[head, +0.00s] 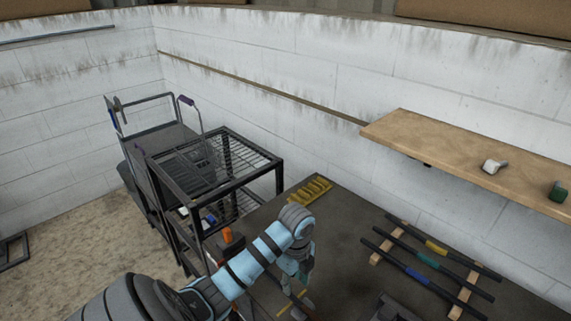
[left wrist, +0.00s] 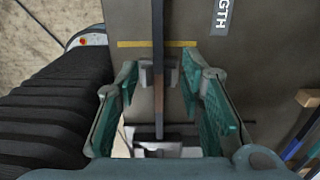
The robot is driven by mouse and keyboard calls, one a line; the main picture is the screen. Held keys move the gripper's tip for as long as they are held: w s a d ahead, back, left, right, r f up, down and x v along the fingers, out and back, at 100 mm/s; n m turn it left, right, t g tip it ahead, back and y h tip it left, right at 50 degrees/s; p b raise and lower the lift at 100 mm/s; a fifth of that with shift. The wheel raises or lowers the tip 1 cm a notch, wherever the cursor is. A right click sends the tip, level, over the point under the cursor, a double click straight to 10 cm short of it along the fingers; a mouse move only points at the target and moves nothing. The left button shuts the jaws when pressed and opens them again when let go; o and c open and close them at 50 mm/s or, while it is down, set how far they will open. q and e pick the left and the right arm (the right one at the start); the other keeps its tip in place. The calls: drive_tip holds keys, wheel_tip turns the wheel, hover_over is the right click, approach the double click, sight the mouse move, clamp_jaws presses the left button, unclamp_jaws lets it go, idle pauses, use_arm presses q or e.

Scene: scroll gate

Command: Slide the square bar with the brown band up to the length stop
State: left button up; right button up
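A dark, narrow bar (left wrist: 158,25) runs straight up the middle of the left wrist view, with a brownish stretch near the gripper. It crosses a yellow line (left wrist: 130,44) on the dark table top and passes grey guide blocks (left wrist: 145,76). My left gripper (left wrist: 162,90) has its two teal-padded fingers apart, one on each side of the bar, with gaps to it. In the head view my left gripper (head: 301,272) points down over the table, hiding most of the bar. I cannot make out the length stop.
Bars with yellow, green and blue bands (head: 428,262) lie on wooden rests (head: 464,296) at the table's right. A yellow ribbed holder (head: 310,190) sits at the table's back corner. A black wire rack (head: 225,165) stands left; a wooden shelf (head: 440,150) hangs above.

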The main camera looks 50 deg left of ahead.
sight(292, 296)
use_arm(q)
wheel_tip(292, 296, down, 6)
drive_tip(key=b, duration=0.5)
drive_tip(key=shift+s, duration=0.15)
drive_tip(key=shift+f+b, duration=0.2)
drive_tip(key=shift+b, duration=0.35)
drive_tip(key=shift+r, duration=0.15)
drive_tip(key=shift+c, duration=0.6)
clamp_jaws()
drive_tip(key=shift+a, duration=0.2)
